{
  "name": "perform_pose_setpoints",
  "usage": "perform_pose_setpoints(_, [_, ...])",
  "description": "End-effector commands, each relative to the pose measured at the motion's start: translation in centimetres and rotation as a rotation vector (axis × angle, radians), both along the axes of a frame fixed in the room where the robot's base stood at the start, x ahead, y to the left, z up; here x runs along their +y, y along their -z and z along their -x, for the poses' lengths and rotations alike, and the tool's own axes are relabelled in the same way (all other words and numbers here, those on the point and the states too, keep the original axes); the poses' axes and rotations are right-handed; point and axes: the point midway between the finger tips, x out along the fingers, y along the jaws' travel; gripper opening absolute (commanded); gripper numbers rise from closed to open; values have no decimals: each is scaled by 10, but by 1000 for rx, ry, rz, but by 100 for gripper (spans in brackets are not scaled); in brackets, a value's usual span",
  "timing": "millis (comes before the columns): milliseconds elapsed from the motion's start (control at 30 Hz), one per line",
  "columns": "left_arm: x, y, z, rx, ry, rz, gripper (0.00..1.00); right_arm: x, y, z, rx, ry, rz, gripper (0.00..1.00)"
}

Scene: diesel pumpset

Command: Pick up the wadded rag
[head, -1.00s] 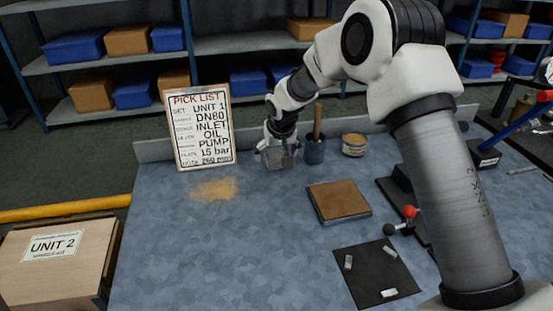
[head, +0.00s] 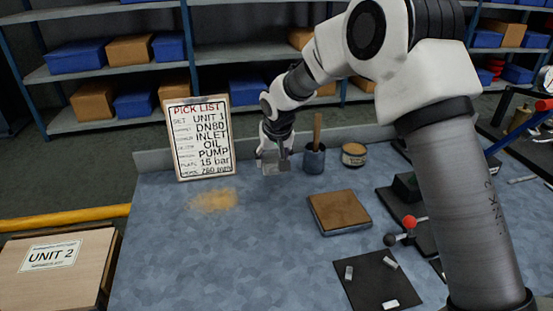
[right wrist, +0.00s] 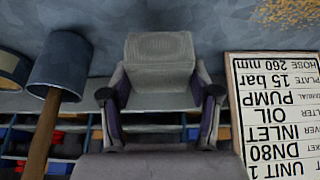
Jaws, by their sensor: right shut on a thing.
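The wadded rag is a pale grey, woven-looking lump (right wrist: 160,55) in the right wrist view, between the two fingers of my right gripper (right wrist: 160,95). The gripper is shut on it, with dark finger joints on either side. In the head view my right gripper (head: 273,158) is at the back of the blue bench, between the pick list board and the dark cup. The rag shows there as a small grey patch (head: 269,168), partly hidden by the fingers. I cannot tell how far it is above the bench. My left gripper is not in view.
The pick list board (head: 200,138) stands left of the gripper. A dark cup with a wooden handle (head: 314,160) and a round tin (head: 354,155) stand to its right. Yellowish grit (head: 213,200) lies on the bench. The front-left bench surface (head: 220,265) is clear.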

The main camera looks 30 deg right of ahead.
Motion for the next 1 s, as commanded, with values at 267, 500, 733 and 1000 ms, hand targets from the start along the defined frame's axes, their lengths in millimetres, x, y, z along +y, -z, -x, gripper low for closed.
perform_pose_setpoints(267, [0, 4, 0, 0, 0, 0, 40, 56, -8, 50, -1, -3, 4, 32])
perform_pose_setpoints(500, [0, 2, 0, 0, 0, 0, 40, 90, -13, 81, -3, -1, 2, 32])
perform_pose_setpoints(733, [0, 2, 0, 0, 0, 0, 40, 99, -13, 90, -3, 1, -1, 32])
perform_pose_setpoints(1000, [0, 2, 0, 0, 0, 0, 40, 99, -13, 89, -2, 1, -1, 34])
